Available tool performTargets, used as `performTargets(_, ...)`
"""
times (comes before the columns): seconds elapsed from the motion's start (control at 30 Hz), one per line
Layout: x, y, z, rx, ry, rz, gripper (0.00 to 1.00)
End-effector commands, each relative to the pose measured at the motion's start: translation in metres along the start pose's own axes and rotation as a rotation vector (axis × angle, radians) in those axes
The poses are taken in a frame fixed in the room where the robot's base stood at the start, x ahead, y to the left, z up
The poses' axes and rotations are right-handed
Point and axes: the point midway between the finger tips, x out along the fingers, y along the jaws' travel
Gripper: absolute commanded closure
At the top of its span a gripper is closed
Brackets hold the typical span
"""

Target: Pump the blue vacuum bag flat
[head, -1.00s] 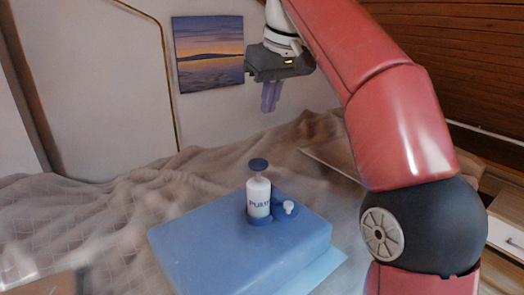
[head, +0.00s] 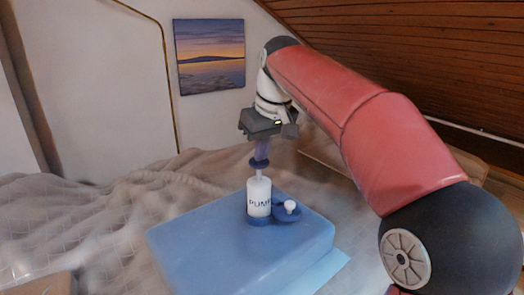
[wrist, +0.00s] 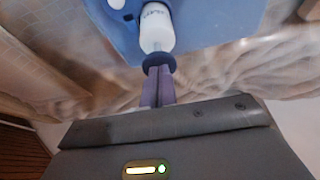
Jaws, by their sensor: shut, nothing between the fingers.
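The blue vacuum bag (head: 220,255) lies on the bed as a thick, full block with a flat pale-blue edge at its right. The white pump (head: 258,200), marked with lettering, stands upright on its top. The pump's dark blue knob (head: 259,163) sits above the body on a thin white rod. My gripper (head: 261,154) is shut and points down directly over the knob. In the wrist view the fingertips (wrist: 158,72) meet the edge of the knob (wrist: 158,61); I cannot tell whether they touch it.
A blue round fitting with a white cap (head: 290,207) sits on the bag right of the pump. Rumpled beige bedding (head: 90,215) surrounds the bag. A picture (head: 209,56) hangs on the wall behind, and the sloped wooden ceiling (head: 430,70) is at right.

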Motion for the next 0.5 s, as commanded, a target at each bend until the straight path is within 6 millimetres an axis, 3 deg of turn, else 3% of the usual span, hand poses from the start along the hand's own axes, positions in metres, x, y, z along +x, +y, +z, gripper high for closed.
performTargets(0.23,0.002,0.000,0.001,0.000,-0.001,0.000,1.00)
performTargets(0.5,0.040,0.000,0.014,0.001,-0.002,0.000,1.00)
